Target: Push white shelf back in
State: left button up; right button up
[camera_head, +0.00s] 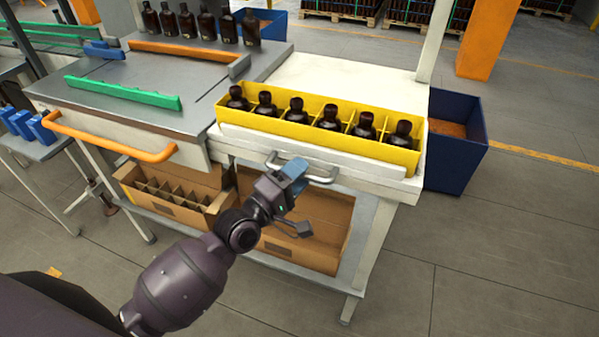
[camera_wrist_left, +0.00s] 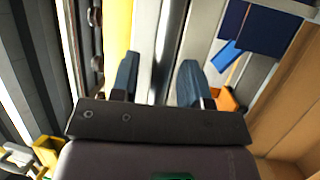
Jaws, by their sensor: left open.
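The white shelf (camera_head: 385,184) is at the right end of the workbench, with a metal handle (camera_head: 322,176) on its front. A yellow divided crate (camera_head: 395,155) with a row of dark bottles stands on it. My left gripper (camera_head: 290,174) is at the left part of the handle, its blue fingers open. In the left wrist view, the open fingers (camera_wrist_left: 159,78) stand on either side of a shiny metal bar (camera_wrist_left: 166,45). I cannot tell whether they touch it. My right gripper is out of view.
Cardboard boxes (camera_head: 175,200) sit on the lower rack beneath. An orange handle (camera_head: 108,142) sticks out at the left of the bench. A dark blue bin (camera_head: 455,165) stands right of the shelf. Floor in front at right is clear.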

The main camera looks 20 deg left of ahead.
pick_arm(q)
jog(key=v, duration=1)
jog(key=shift+b, duration=0.4)
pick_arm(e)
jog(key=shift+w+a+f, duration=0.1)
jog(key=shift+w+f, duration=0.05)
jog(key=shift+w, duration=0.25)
pick_arm(q)
jog(key=shift+s, duration=0.15)
